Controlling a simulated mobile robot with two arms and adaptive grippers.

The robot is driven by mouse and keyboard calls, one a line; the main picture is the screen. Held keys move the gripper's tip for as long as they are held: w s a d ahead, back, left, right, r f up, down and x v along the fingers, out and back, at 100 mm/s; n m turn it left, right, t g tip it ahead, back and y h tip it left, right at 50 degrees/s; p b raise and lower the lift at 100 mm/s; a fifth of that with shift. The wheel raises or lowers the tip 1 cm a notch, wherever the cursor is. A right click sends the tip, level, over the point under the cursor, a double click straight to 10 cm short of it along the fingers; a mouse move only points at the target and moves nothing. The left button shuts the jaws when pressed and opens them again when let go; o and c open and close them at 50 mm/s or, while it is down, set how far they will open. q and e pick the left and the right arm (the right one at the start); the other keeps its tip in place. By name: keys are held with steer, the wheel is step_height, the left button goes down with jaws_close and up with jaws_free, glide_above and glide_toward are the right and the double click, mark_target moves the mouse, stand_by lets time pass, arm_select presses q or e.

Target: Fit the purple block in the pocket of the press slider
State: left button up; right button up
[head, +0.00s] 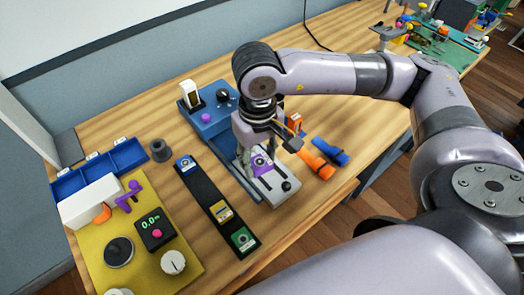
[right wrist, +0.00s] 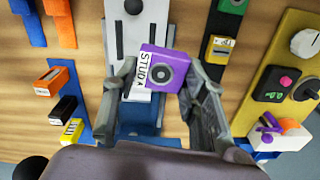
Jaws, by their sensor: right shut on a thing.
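The purple block (head: 261,169) has a grey round stud on its face and a white "STUD" label. In the right wrist view the block (right wrist: 153,62) sits between the two fingers of my right gripper (right wrist: 158,82), which is shut on it. The block looks slightly turned against the slider. The pale press slider (head: 283,190), with dark slots and a black knob, lies under and around the block; it also shows in the right wrist view (right wrist: 121,32). The pocket is hidden, and I cannot tell whether the block is in it or above it. My left gripper is not in view.
The blue press body (head: 208,122) stands behind the slider. A black strip (head: 205,190) with several small blocks and a yellow panel (head: 185,262) with dials lie to the left. A grey cup (head: 160,150) stands behind the strip.

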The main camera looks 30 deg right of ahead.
steer(key=shift+w+d+r+m, duration=0.2)
steer(key=shift+w+d+m, duration=0.1)
steer(key=shift+w+d, duration=0.15)
steer(key=shift+w+d+r+m, duration=0.1)
steer(key=shift+w+r+m, duration=0.1)
steer(key=shift+m, duration=0.1)
steer(key=w+d+r+m, duration=0.2)
steer(key=w+r+m, duration=0.5)
steer(key=r+m, duration=0.65)
steer(key=shift+m, duration=0.85)
step_height(320, 180, down, 21)
steer(key=p, duration=0.3)
steer(key=shift+s+f+p, duration=0.1)
steer(key=shift+s+p, duration=0.05)
steer(key=shift+p, duration=0.25)
arm_select(q)
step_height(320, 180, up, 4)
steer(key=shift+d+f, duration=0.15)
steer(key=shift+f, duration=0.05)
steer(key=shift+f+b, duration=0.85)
steer(key=shift+b, duration=0.05)
arm_select(e)
steer(key=shift+s+f, duration=0.1)
steer(key=shift+f, duration=0.55)
